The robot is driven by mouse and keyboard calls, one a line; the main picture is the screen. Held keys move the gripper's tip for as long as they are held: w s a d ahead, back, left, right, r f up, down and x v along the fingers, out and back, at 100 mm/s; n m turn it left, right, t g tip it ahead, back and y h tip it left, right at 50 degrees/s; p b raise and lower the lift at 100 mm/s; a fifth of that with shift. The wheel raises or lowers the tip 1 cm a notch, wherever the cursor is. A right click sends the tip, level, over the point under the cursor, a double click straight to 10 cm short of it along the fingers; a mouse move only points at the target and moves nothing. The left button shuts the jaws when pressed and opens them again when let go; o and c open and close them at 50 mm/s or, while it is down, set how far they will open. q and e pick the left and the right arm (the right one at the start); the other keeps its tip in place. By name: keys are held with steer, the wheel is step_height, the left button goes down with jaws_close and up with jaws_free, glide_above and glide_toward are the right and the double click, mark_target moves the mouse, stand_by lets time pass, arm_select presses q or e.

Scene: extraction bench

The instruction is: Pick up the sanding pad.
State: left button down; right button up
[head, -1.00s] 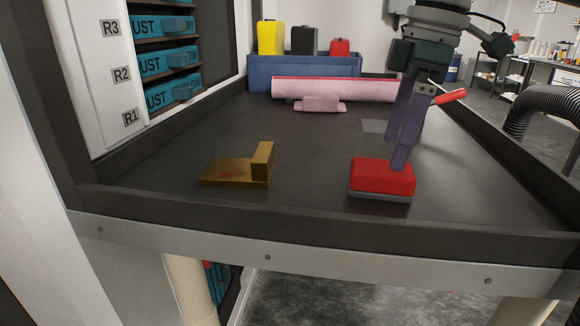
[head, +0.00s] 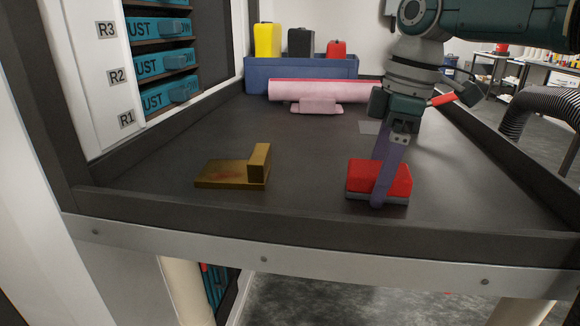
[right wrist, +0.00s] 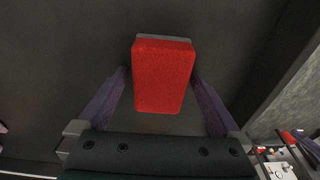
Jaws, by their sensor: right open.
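The sanding pad (head: 358,176) is a red block on a grey base, lying flat on the dark bench top near its front edge. My right gripper (head: 382,200) is at the pad, with one purple finger in front of it in the head view. In the right wrist view the pad (right wrist: 163,76) lies between the two spread fingers of the gripper (right wrist: 161,84), with a gap on each side. The gripper is open and holds nothing. The far finger is hidden in the head view. My left gripper is not in view.
A brass-coloured angled block (head: 232,172) sits left of the pad. A pink roll (head: 330,90) and a blue bin (head: 258,78) with several coloured containers stand at the back. Raised edges border the bench (head: 300,214). The bench middle is clear.

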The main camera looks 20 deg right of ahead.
mark_target(379, 168)
steer(key=shift+f, duration=0.15)
steer(key=c, duration=1.3)
steer(key=shift+o, duration=0.2)
step_height(379, 168, up, 20)
steer(key=p, duration=0.1)
steer(key=shift+r+p, duration=0.25)
steer(key=shift+p, duration=0.05)
